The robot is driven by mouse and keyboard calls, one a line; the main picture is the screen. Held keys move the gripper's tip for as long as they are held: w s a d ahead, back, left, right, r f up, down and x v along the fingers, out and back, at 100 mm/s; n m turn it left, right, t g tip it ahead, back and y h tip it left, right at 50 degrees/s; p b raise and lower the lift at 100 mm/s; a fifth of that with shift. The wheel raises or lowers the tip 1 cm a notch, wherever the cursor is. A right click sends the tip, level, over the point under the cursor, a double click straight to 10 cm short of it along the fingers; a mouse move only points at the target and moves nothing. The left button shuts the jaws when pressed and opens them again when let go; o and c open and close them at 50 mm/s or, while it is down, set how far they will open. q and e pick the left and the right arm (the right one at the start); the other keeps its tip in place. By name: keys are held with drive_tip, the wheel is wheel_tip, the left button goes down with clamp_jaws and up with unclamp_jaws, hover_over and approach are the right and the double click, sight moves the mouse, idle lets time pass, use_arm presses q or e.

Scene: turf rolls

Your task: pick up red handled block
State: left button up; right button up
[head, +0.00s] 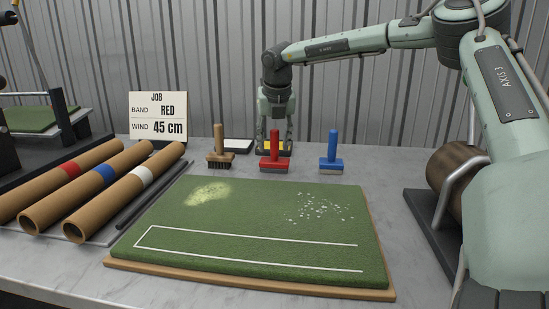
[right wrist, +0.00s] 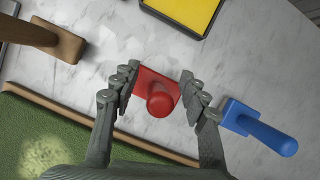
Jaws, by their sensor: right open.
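The red handled block (head: 275,161) stands upright on the table just behind the turf mat, between a wooden brush and a blue handled block. In the right wrist view the red block (right wrist: 160,97) shows from above, its round handle end toward me. My right gripper (head: 276,143) is over and behind it, coming down from above. In the right wrist view its two fingers (right wrist: 158,85) are apart, one on each side of the red block. Whether either finger touches the block I cannot tell. My left gripper is not in view.
The wooden brush (head: 219,158) stands left and the blue handled block (head: 332,163) right, both close by. A yellow pad (right wrist: 190,10) lies behind. The turf mat (head: 230,240) fills the front. Cardboard tubes (head: 95,205) lie left, and a job sign (head: 158,116) stands behind them.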

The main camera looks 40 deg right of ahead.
drive_tip(key=shift+d+f, duration=0.1)
drive_tip(key=shift+f, duration=0.2)
drive_tip(key=shift+c, duration=0.5)
clamp_jaws()
drive_tip(key=shift+w, duration=0.1)
